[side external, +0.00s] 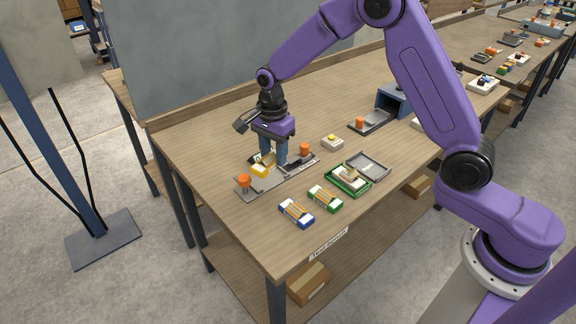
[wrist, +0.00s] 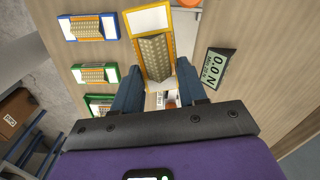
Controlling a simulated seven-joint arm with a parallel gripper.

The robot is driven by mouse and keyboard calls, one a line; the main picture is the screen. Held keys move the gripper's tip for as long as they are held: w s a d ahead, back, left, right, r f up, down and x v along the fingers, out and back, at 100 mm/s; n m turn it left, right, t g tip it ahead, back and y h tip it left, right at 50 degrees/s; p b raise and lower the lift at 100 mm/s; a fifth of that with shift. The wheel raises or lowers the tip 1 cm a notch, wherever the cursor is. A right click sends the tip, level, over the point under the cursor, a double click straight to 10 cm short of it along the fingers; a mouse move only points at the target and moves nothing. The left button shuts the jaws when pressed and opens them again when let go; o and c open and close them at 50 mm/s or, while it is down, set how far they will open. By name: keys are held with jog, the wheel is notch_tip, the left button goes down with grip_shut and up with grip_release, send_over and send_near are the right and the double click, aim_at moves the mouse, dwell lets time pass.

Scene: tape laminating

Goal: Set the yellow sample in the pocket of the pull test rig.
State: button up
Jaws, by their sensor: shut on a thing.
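The yellow sample (wrist: 152,22) has a yellow edge, a white face and a tan woven strip; it also shows in the side view (side external: 261,170). My gripper (side external: 272,162) is shut on it, with one blue finger on each side in the wrist view (wrist: 158,88). The pull test rig (side external: 272,182) is a long grey plate with an orange knob at each end. The sample is over the rig, between the knobs. The pocket is hidden under the sample and gripper, and I cannot tell whether the sample touches the plate.
The rig's display (wrist: 214,67) reads 0.0 N. A blue sample (side external: 296,213) and a green sample (side external: 325,198) lie in front of the rig. An open green-edged box (side external: 366,166) stands to the right. A white block with a yellow button (side external: 332,142) is behind.

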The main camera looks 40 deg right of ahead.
aim_at(274, 176)
jog(key=shift+w+d+f+m, duration=0.3)
jog(key=shift+w+d+m, duration=0.15)
jog(key=shift+w+m, duration=0.15)
jog(key=shift+w+d+f+m, duration=0.3)
jog(key=shift+w+d+m, duration=0.1)
jog(key=shift+w+m, duration=0.15)
jog(key=shift+w+d+f, duration=0.2)
jog(key=shift+w+f, duration=0.05)
jog(key=shift+w, duration=0.1)
jog(key=shift+f, duration=2.6)
jog(key=shift+f, duration=0.7)
jog(key=o, duration=1.1)
jog(key=shift+o, duration=0.2)
notch_tip(274, 176, up, 17)
jog(key=shift+r, duration=0.2)
